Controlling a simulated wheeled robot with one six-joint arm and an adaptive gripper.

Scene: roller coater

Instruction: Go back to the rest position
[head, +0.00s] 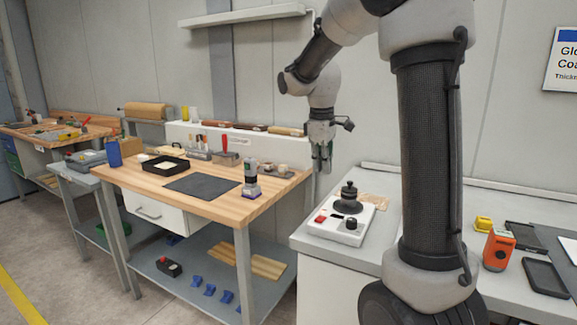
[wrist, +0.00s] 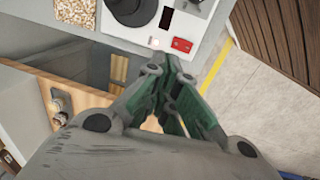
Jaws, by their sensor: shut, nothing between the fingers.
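My gripper (head: 322,158) hangs from my raised arm in the head view, fingers pointing down, in the air over the gap between the wooden workbench (head: 214,205) and the white counter (head: 377,242). In the wrist view the green fingers of my gripper (wrist: 165,65) come together at their tips with nothing between them. Below and beyond the tips lies a white device (head: 342,223) with a black round top, a red switch and a black knob. Part of this white device (wrist: 181,30) shows at the top of the wrist view. My gripper touches nothing.
An orange device (head: 498,249) stands on the counter at right. A wall shelf (head: 242,16) is above. Floor shows at left.

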